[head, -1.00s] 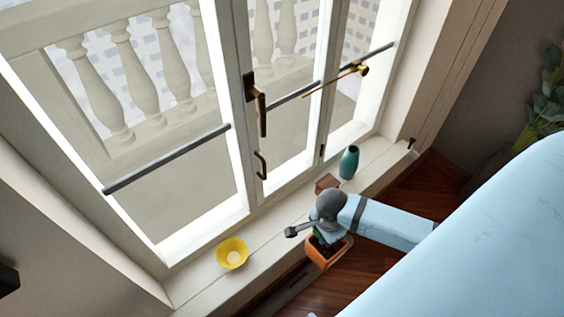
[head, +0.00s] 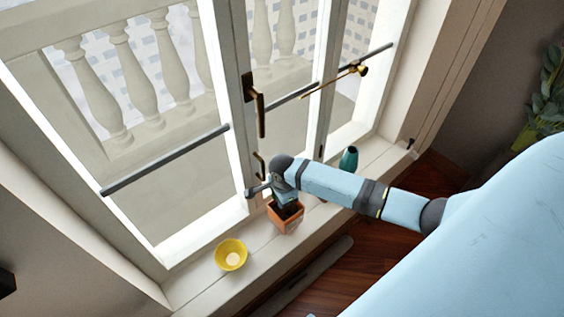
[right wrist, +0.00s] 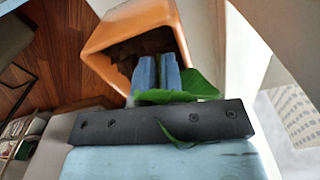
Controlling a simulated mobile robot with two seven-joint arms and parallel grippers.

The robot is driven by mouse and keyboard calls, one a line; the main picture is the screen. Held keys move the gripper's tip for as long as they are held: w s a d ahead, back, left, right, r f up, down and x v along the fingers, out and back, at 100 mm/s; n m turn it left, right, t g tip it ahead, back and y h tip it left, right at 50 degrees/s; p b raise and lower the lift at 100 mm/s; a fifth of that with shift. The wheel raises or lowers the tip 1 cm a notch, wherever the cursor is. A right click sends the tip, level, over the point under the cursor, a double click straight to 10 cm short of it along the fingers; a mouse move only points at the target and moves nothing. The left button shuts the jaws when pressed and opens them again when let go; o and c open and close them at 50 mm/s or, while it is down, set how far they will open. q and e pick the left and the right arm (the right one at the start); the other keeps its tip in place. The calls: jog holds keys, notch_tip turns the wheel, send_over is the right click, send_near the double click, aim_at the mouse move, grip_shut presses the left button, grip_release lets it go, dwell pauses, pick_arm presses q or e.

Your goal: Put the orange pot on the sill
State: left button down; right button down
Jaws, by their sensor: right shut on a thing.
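The orange pot (head: 287,224) with a green-leaved plant is over the window sill (head: 196,286), right of the yellow bowl, roughly upright. I cannot tell whether its base touches the sill. My right gripper (head: 287,204) reaches into the pot's mouth from above and is shut. In the right wrist view the blue fingers (right wrist: 158,72) are close together inside the orange pot (right wrist: 128,32), beside green leaves; what exactly they pinch there is hidden. My left gripper is not in view.
A yellow bowl (head: 230,255) stands on the sill to the left. A teal vase (head: 349,157) stands to the right behind my arm. The window frame with a brass handle (head: 261,115) rises just behind the pot. The sill left of the bowl is clear.

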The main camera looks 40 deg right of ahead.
notch_tip(320, 180, down, 3)
jog(key=shift+f, duration=0.1)
jog(key=shift+w+f, duration=0.25)
jog(key=shift+f, duration=0.2)
jog(key=c, duration=1.7)
grip_release()
jog(key=shift+s+f, duration=0.1)
jog(key=shift+f, duration=0.05)
jog(key=o, duration=0.5)
jog(key=shift+c, duration=0.2)
